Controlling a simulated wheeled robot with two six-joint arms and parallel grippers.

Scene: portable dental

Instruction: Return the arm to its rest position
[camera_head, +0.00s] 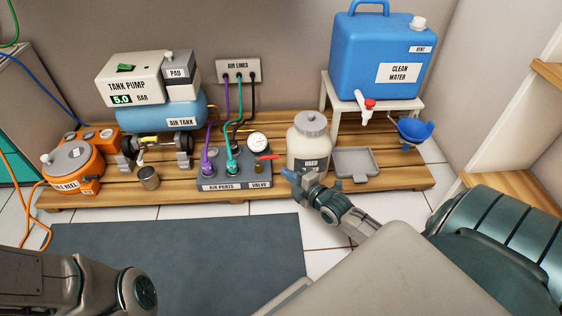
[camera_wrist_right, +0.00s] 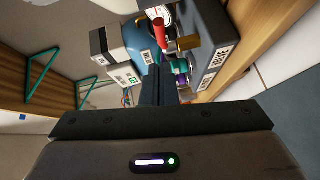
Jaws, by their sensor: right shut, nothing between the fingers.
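My right gripper (camera_head: 290,174) is shut and empty, in front of the white jar marked USED (camera_head: 308,150) and just right of the valve block (camera_head: 222,182). In the right wrist view its shut fingers (camera_wrist_right: 158,85) point toward the red valve lever (camera_wrist_right: 160,32). In the head view the red lever (camera_head: 268,157) lies just above and left of the fingertips; whether they touch cannot be told. My left arm (camera_head: 75,285) shows at the lower left, but its gripper is not clearly visible.
A dark mat (camera_head: 180,255) lies clear in front.

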